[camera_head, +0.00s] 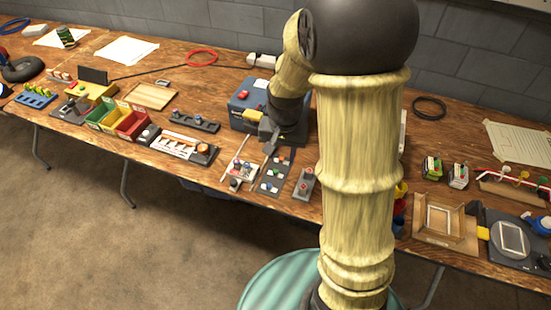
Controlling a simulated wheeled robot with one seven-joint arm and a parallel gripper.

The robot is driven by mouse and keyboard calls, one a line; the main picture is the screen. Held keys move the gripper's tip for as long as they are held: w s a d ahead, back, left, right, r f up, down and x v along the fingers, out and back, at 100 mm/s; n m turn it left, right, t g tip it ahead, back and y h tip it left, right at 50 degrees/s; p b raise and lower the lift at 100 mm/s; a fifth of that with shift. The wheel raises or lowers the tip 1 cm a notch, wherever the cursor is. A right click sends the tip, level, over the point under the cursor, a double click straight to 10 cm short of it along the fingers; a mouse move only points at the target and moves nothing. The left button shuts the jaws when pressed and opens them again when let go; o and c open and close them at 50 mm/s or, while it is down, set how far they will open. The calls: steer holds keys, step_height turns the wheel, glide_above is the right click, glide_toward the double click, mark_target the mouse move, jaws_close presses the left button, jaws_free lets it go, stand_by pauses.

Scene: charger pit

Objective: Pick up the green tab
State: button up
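I cannot make out for sure which thing is the green tab. Small green parts show on a pair of small box-like items (432,168) on the right side of the table, and on the bent red-and-white piece farther right. My gripper (268,148) is dark and points down over the middle of the table, in front of the blue box (243,104) and above a dark panel with small coloured parts (272,176). Its fingers are small and dark, so their opening and anything between them cannot be told. My arm hides part of the table.
Open bins in yellow, green and red (130,124) stand on the left. A wooden frame (437,219) and a dark device with a round plate (511,238) are at the right. A black cable ring (430,101) lies towards the back, with bare wood around it.

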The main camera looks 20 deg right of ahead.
step_height(320, 180, up, 4)
steer(key=m+g+p, duration=0.1)
steer(key=m+p, duration=0.1)
steer(key=p, duration=0.2)
glide_above(275, 171)
steer(key=shift+d, duration=0.25)
step_height(275, 171, down, 12)
steer(key=shift+r, duration=0.1)
steer(key=shift+f, duration=0.25)
steer(key=f+p, duration=0.1)
steer(key=f, duration=0.4)
steer(key=shift+a, duration=0.2)
